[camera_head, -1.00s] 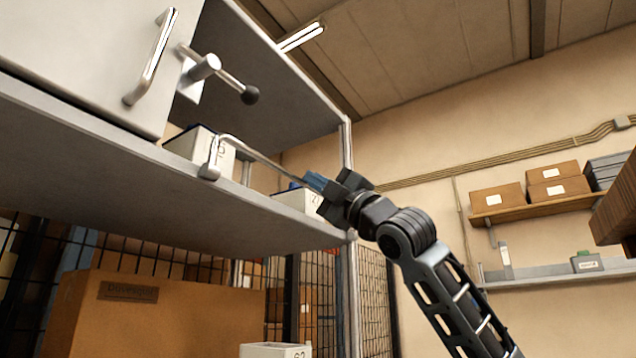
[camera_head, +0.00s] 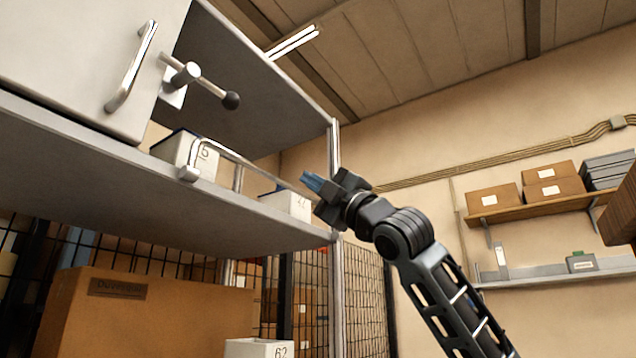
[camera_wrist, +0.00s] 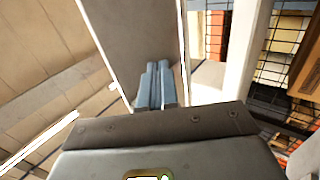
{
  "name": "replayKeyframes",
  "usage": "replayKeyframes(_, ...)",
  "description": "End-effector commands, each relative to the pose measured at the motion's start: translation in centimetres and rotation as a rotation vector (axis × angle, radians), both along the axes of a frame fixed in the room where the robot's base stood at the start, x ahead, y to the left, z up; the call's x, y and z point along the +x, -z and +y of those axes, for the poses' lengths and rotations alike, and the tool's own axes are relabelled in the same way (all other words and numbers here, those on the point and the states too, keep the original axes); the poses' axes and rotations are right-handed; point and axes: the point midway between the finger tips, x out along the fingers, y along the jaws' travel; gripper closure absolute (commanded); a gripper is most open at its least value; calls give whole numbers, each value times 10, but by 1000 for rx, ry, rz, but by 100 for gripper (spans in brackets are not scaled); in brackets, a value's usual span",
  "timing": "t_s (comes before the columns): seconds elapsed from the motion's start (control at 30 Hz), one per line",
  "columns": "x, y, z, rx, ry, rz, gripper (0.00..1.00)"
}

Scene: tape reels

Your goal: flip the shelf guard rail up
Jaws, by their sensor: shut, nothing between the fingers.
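The shelf guard rail (camera_head: 235,156) is a thin metal bar along the front edge of the shelf (camera_head: 120,170). Its left end bends down to a bracket on the shelf edge, and the bar stands above the shelf, running right toward my gripper. My gripper (camera_head: 309,181) is shut and empty, near the rail's right end. Its blue fingers also show together in the wrist view (camera_wrist: 156,85). The rail's right end is hidden behind my gripper, so I cannot tell whether they touch.
Two white boxes, one left (camera_head: 183,150) and one right (camera_head: 286,203), stand on the shelf behind the rail. A cabinet door (camera_head: 70,60) with handle and a black-knobbed lever (camera_head: 230,100) is at upper left. A cardboard box (camera_head: 150,318) is below. A metal post (camera_head: 334,150) stands beside my gripper.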

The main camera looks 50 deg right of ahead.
Motion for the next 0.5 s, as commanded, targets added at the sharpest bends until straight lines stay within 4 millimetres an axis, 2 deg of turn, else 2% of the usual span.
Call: replayKeyframes(0.5,-71,16,-5,0,4,-2,100)
